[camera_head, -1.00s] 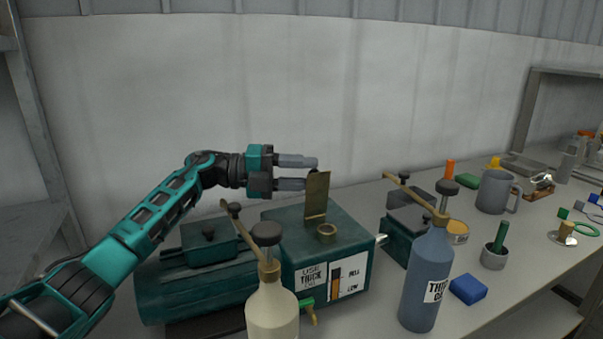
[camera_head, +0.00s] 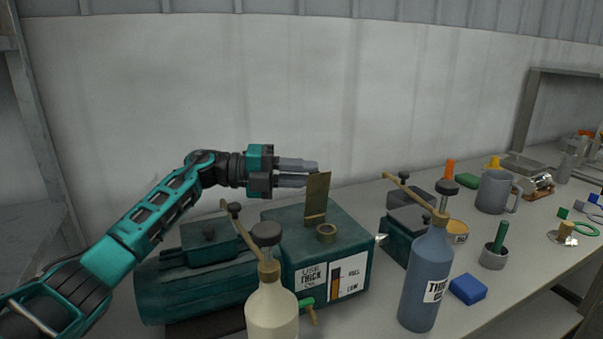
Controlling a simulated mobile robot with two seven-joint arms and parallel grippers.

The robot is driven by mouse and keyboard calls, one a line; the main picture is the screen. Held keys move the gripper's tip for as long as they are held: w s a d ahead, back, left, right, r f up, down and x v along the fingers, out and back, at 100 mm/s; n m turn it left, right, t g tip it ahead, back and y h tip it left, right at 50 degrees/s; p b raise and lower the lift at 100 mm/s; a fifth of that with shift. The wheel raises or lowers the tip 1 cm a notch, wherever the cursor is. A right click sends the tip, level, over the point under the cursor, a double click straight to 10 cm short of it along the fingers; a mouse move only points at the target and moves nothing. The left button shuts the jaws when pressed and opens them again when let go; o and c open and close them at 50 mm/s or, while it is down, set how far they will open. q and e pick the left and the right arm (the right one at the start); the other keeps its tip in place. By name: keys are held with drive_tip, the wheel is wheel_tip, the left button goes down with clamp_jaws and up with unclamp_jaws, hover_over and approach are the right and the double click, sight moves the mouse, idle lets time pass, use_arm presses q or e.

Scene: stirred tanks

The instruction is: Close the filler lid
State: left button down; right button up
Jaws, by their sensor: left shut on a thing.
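The filler lid (camera_head: 317,196) is a flat brass plate standing upright, hinged on top of the green tank (camera_head: 285,220). The open brass filler neck (camera_head: 327,232) is a short ring just in front of it. My left gripper (camera_head: 312,173) comes in from the left, at the height of the lid's upper edge. Its two grey fingers are close together, with the tips at or just behind the lid's upper left edge. The lid partly hides the fingertips, so I cannot see what lies between them. My right gripper is not in view.
A cream bottle (camera_head: 272,310) stands in front of the tank. A blue bottle (camera_head: 427,278) stands to its right. A grey jug (camera_head: 495,192), a blue block (camera_head: 468,289) and small parts lie along the bench. A pale wall rises behind.

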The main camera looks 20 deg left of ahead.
sight(308, 179)
use_arm(q)
drive_tip(key=s+d+m+y, duration=0.1)
drive_tip(key=s+d+m, duration=0.1)
drive_tip(key=m, duration=0.1)
drive_tip(key=shift+d+y+p, duration=0.1)
drive_tip(key=shift+y+p, duration=0.2)
drive_tip(key=shift+s+d+f+m+y, duration=0.3)
drive_tip(key=shift+s+d+m+y, duration=0.4)
drive_tip(key=shift+m, duration=0.5)
drive_tip(key=shift+d, duration=0.1)
drive_tip(key=c, duration=1)
unclamp_jaws()
drive_tip(key=shift+r, duration=0.1)
wheel_tip(308, 179, up, 20)
drive_tip(key=p, duration=0.1)
drive_tip(key=shift+p, duration=0.3)
